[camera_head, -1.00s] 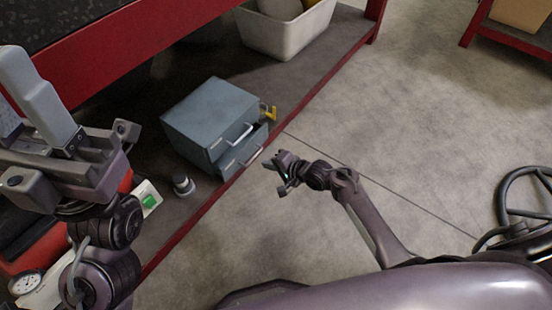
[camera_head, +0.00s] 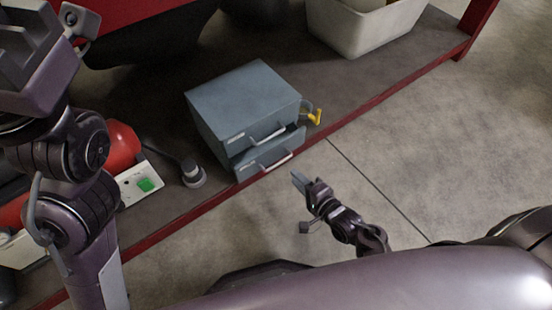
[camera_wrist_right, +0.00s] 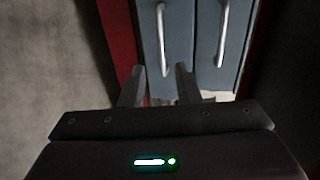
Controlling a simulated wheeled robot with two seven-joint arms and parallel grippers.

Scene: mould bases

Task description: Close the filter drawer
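A blue-grey two-drawer cabinet (camera_head: 245,100) stands on the low shelf. Its lower drawer (camera_head: 268,158) sticks out a little past the upper one, and each drawer has a pale bar handle. My right gripper (camera_head: 297,178) is in front of the lower drawer, over the shelf edge, apart from it. In the right wrist view the right gripper (camera_wrist_right: 160,70) is open and empty, pointing at the drawer fronts; one handle (camera_wrist_right: 162,40) lies just beyond the fingers. My left gripper's body (camera_head: 40,55) is at the upper left; its fingers are out of frame.
A yellow fitting (camera_head: 314,117) is beside the cabinet. A small dark knob-like part (camera_head: 192,174), a green-button box (camera_head: 143,184) and a red tank (camera_head: 122,148) are to its left. A white bin (camera_head: 365,28) stands behind right. Floor to the right is clear.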

